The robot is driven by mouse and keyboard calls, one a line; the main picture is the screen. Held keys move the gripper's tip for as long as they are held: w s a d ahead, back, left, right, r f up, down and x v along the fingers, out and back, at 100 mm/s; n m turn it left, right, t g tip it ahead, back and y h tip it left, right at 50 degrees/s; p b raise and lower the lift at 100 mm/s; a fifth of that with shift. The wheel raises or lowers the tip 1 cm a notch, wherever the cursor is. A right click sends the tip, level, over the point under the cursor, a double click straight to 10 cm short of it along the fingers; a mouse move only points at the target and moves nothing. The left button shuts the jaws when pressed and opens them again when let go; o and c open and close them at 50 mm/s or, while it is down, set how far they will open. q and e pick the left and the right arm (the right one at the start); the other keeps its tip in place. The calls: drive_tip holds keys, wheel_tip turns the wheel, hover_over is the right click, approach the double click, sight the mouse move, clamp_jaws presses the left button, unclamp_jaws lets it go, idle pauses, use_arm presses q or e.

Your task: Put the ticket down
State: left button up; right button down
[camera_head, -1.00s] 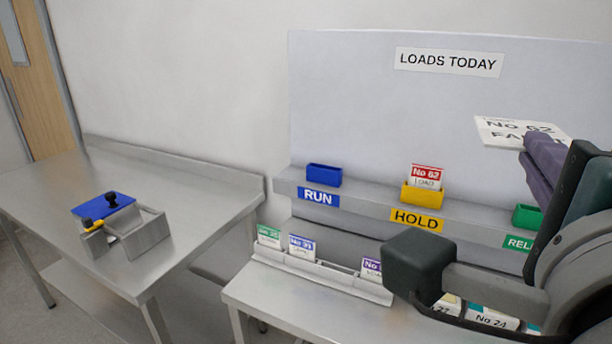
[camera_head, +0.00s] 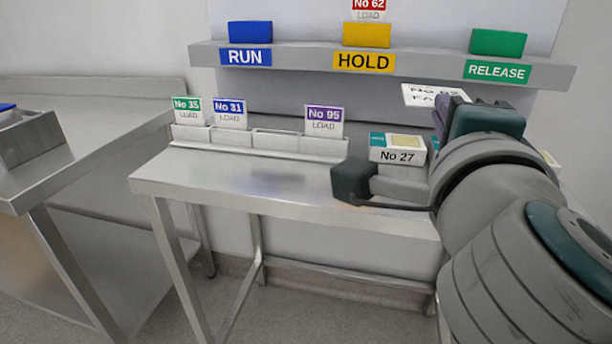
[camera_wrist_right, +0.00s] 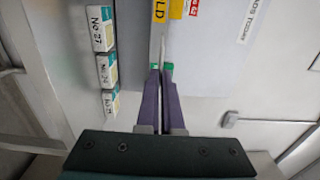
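In the right wrist view the ticket (camera_wrist_right: 162,46) shows nearly edge-on between the fingertips (camera_wrist_right: 161,68). In the head view it appears below and between the HOLD label (camera_head: 364,61) and the RELEASE label (camera_head: 497,71). My left gripper is not in view.
Blue RUN (camera_head: 250,32), yellow HOLD (camera_head: 367,35) and green RELEASE (camera_head: 498,42) holders stand on the wall shelf. A red "No 62" card (camera_head: 369,10) stands at HOLD. A rack (camera_head: 275,143) holds several cards, with one slot empty. A "No 27" box (camera_head: 397,150) sits near my arm.

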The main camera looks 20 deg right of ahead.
wheel_tip(320, 180, down, 17)
drive_tip(key=b, duration=0.9)
drive_tip(key=shift+r, duration=0.15)
drive_tip(key=shift+f, duration=0.2)
drive_tip(key=c, duration=1.1)
unclamp_jaws()
